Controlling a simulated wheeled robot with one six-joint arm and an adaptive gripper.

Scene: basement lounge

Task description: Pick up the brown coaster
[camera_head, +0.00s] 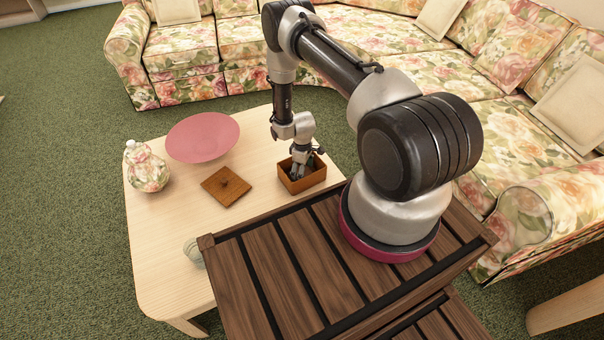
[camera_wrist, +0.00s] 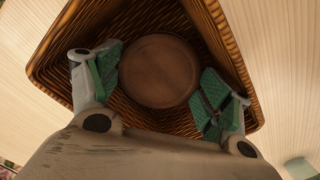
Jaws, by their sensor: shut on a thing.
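The brown coaster (camera_wrist: 158,68) is a round, flat disc inside a square wicker basket (camera_wrist: 243,62). In the wrist view my gripper (camera_wrist: 161,92) has its green pads at the coaster's left and right edges, shut on it. In the head view the basket (camera_head: 304,184) stands on the light wooden table, and my gripper (camera_head: 302,168) points down into it. The coaster is hidden in the head view by the basket walls and my fingers. I cannot tell whether the coaster is clear of the basket floor.
A square brown lid with a knob (camera_head: 227,187) lies left of the basket on the table (camera_head: 160,235). A pink plate (camera_head: 203,137), a floral jar (camera_head: 147,167) and a glass (camera_head: 193,252) are also on it. A floral sofa (camera_head: 190,50) stands behind and to the right.

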